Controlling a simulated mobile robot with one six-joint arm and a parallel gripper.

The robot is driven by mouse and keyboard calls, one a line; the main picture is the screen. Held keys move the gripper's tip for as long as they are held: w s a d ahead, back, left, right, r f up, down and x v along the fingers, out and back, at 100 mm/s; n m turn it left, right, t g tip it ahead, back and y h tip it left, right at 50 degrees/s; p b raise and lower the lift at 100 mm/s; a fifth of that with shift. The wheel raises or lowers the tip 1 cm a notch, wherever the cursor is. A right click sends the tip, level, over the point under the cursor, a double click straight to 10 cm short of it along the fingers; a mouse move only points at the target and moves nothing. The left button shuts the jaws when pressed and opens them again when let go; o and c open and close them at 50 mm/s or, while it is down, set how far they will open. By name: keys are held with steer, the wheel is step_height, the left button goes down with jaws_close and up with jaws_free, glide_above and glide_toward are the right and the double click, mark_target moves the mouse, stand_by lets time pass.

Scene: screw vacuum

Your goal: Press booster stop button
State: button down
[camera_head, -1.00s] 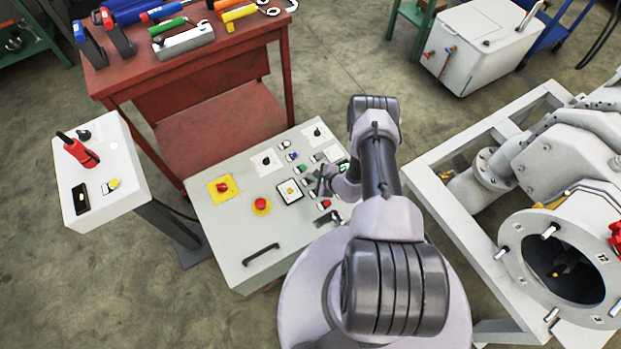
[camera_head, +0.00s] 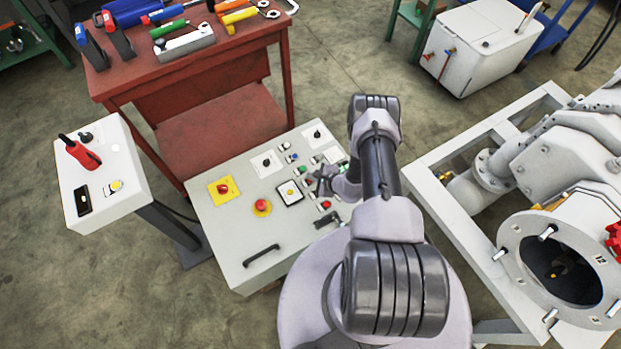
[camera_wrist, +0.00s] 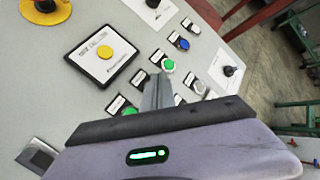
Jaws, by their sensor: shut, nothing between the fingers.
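The grey control panel (camera_head: 232,247) carries several small labelled buttons; I cannot read which is the booster stop button. In the head view a red button (camera_head: 325,205) sits just below my gripper (camera_head: 322,186), whose tips are over the button rows. In the wrist view my shut, empty gripper (camera_wrist: 156,86) points at the panel, its tip close beside a lit green button (camera_wrist: 168,65). I cannot tell whether it touches. A second green button (camera_wrist: 129,111) lies left of the fingers, and a blue button (camera_wrist: 184,43) lies beyond. The fingers and wrist hide some buttons.
A yellow button (camera_wrist: 104,52) sits on a black-framed plate. A red emergency stop (camera_head: 262,205) and red-yellow switch (camera_head: 223,188) are at the panel's left. A black handle (camera_head: 261,255) is at the front. A machine frame (camera_head: 440,205) stands close right of my arm.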

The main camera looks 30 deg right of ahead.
steer(key=shift+r, duration=0.15)
step_height(320, 180, up, 5)
steer(key=p, duration=0.4)
stand_by(0.7)
